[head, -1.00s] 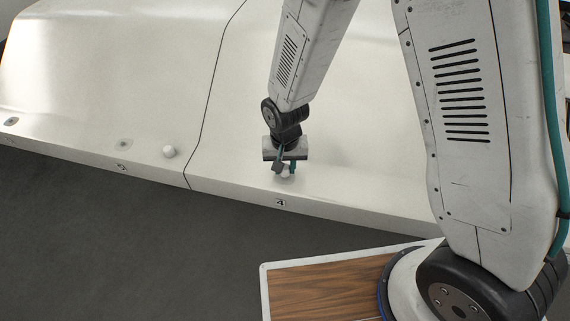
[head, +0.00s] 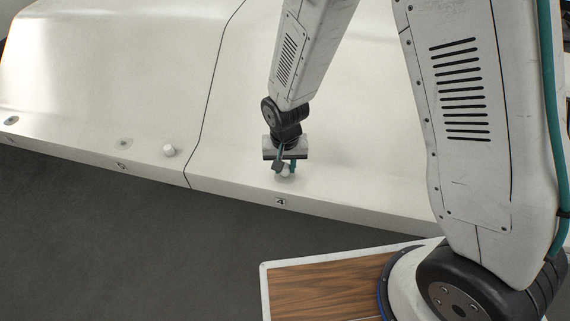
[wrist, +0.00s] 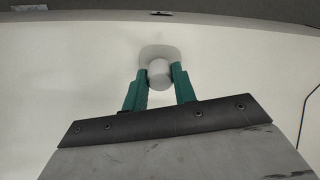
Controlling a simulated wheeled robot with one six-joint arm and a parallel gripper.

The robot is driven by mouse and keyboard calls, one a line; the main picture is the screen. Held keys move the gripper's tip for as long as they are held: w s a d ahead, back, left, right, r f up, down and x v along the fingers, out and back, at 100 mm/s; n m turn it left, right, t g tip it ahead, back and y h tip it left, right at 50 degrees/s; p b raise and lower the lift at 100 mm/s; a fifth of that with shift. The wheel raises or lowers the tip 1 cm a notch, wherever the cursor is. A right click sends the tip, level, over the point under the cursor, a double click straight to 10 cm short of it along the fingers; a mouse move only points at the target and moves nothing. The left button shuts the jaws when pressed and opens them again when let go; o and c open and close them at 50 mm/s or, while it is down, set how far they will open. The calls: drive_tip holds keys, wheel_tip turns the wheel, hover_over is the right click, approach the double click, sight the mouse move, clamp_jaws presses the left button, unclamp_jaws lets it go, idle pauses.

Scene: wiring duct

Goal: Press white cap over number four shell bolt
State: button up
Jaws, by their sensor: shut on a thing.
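My gripper (head: 285,171) is over the white shell above the number four label (head: 280,201). Its teal fingers are shut on a white cap (wrist: 159,72), which shows between the fingertips in the wrist view. In the head view the cap (head: 285,172) is small and partly covered by the fingers. A round pale patch lies right behind the cap on the shell in the wrist view. The number four bolt is not visible; the cap and fingers cover that spot. I cannot tell whether the cap touches the shell.
Another white cap-like piece (head: 169,151) stands on the shell (head: 90,90) left of the dark seam. Bare bolt spots (head: 124,142) and (head: 11,120) lie farther left along the edge. A wood-topped surface (head: 320,290) is at the lower right.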

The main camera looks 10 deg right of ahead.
drive_tip(key=shift+f, duration=0.95)
drive_tip(key=o, duration=1)
wheel_tip(320, 180, up, 8)
drive_tip(key=shift+f, duration=0.1)
drive_tip(key=shift+s, duration=0.1)
